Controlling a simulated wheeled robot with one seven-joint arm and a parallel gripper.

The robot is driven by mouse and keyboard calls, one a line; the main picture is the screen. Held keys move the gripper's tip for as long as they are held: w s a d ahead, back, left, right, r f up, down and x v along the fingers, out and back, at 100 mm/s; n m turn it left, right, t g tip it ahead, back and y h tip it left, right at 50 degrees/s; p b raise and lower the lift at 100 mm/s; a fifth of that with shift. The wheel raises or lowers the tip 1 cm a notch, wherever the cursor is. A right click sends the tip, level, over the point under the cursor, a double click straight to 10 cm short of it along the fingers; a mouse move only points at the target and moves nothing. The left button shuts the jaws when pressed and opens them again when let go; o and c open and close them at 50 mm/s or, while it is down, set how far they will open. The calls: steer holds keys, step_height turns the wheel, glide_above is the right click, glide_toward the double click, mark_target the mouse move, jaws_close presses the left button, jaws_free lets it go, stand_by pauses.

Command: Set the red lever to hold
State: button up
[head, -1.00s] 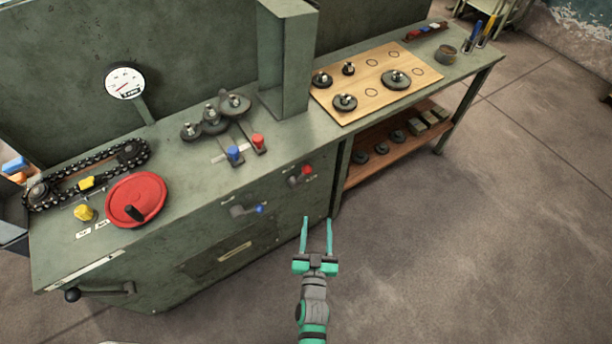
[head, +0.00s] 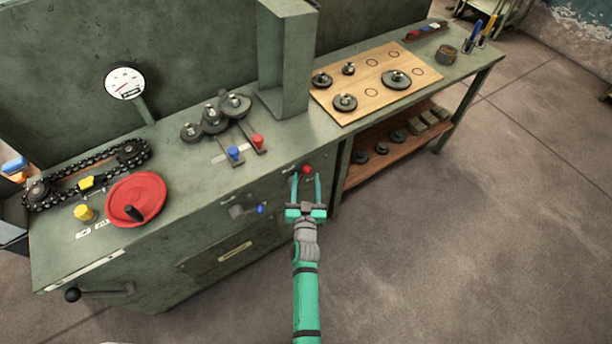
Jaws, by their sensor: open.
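The red lever's knob (head: 307,170) shows on the upper front face of the green machine (head: 200,262), near its right end. My gripper (head: 306,178) is open, with its two teal fingers pointing up the picture at the red knob. The knob appears between or just past the fingertips; I cannot tell whether they touch it. The lever's pivot and the small labels around it are mostly hidden by the left finger. The hold marking cannot be read.
A blue-knobbed lever (head: 260,210) is on the same face, left of my gripper. Red (head: 258,141) and blue (head: 233,153) slider knobs stand on the machine top. A bench with a lower shelf (head: 383,160) adjoins at right. The floor (head: 450,260) is clear.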

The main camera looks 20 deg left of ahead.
steer(key=shift+x, duration=1.05)
steer(key=c, duration=1.2)
jaws_close()
